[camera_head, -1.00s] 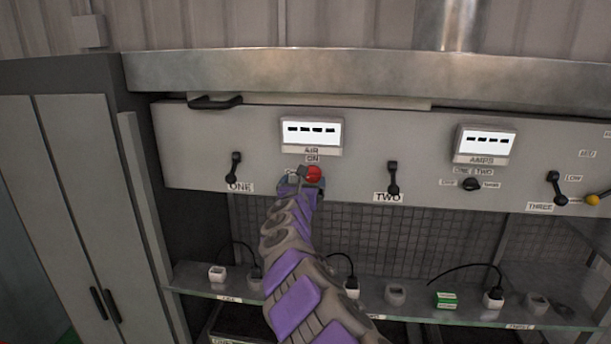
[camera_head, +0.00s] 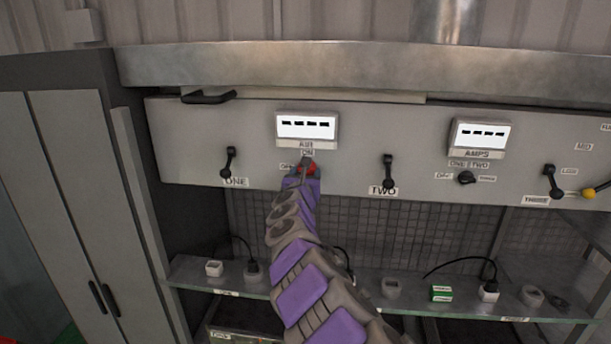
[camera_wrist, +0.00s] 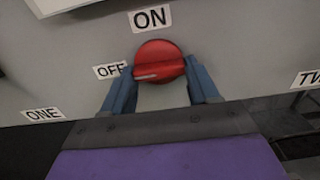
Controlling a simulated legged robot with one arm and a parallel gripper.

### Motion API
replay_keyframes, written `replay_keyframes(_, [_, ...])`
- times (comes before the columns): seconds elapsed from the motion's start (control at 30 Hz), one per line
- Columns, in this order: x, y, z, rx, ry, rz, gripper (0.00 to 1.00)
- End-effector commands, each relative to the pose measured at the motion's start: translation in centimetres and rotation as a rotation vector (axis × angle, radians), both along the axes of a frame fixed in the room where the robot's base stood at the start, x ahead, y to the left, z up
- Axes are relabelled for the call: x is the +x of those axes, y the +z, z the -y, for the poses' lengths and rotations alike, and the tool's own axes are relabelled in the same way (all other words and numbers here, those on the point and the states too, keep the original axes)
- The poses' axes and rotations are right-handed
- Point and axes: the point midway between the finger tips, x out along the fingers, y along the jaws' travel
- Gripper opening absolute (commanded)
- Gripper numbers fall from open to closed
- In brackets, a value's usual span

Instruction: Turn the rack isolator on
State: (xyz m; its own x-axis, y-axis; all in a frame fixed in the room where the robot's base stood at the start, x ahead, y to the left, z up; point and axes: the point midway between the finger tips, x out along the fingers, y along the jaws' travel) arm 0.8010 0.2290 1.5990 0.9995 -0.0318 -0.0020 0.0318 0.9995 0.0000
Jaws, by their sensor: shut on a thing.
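A round red knob (camera_head: 309,168) sits on the grey panel under the AIR display. It also shows in the wrist view (camera_wrist: 160,58), with an ON label (camera_wrist: 150,18) above it and an OFF label (camera_wrist: 110,70) to its left. A pale mark on the knob lies at its left, on the OFF side. My gripper (camera_head: 304,174) is at the knob. In the wrist view its blue fingers (camera_wrist: 160,76) stand on the left and right of the knob and are shut on it. In the head view my gripper hides part of the knob.
The panel carries black levers ONE (camera_head: 228,163) and TWO (camera_head: 388,174) on either side. A small black selector (camera_head: 466,178) and lever THREE (camera_head: 551,181) are farther right. A glass shelf (camera_head: 400,307) with small sockets and cables runs below. Tall cabinet doors (camera_head: 70,200) stand at left.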

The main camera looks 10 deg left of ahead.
Motion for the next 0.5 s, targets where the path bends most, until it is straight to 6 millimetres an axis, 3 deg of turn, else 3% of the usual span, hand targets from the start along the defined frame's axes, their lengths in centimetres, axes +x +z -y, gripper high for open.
replay_keyframes(0.1, [-0.07, 0.08, -0.24, -0.001, 0.001, 0.002, 0.29])
replay_keyframes(0.5, [-0.1, -0.05, -0.22, 0.078, 0.0, 0.005, 0.29])
